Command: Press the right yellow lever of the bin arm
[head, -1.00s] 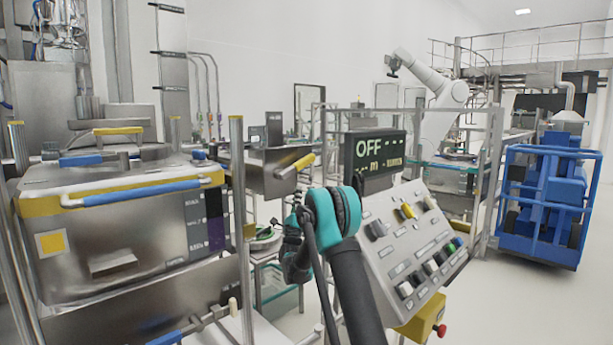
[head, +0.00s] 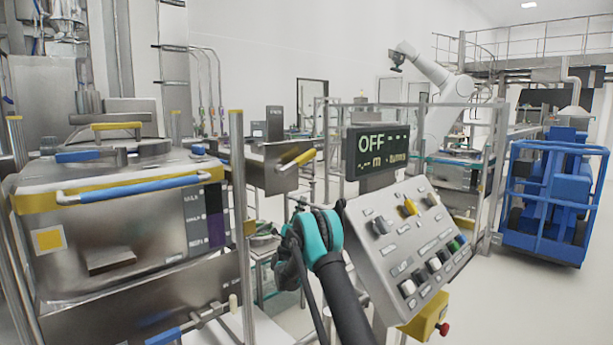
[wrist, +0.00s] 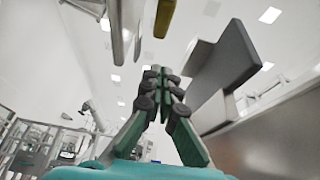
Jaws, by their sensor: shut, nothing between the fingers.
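The yellow lever (head: 298,160) sticks out to the right from a grey metal bracket (head: 266,170) in the middle of the head view. A yellow bar, probably this lever, shows at the top of the wrist view (wrist: 164,17). My gripper (wrist: 157,72) has green fingers with dark pads, drawn together and empty in the wrist view. The yellow bar is above the fingertips in that picture, with a gap between. In the head view my teal wrist is below the lever, and the fingertips are hard to make out.
A steel bin (head: 130,230) with blue and yellow handles stands at left between metal posts. A control panel (head: 415,245) and an OFF display (head: 376,152) stand close right of my arm. A blue lift (head: 557,195) is at far right. Open floor lies between panel and lift.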

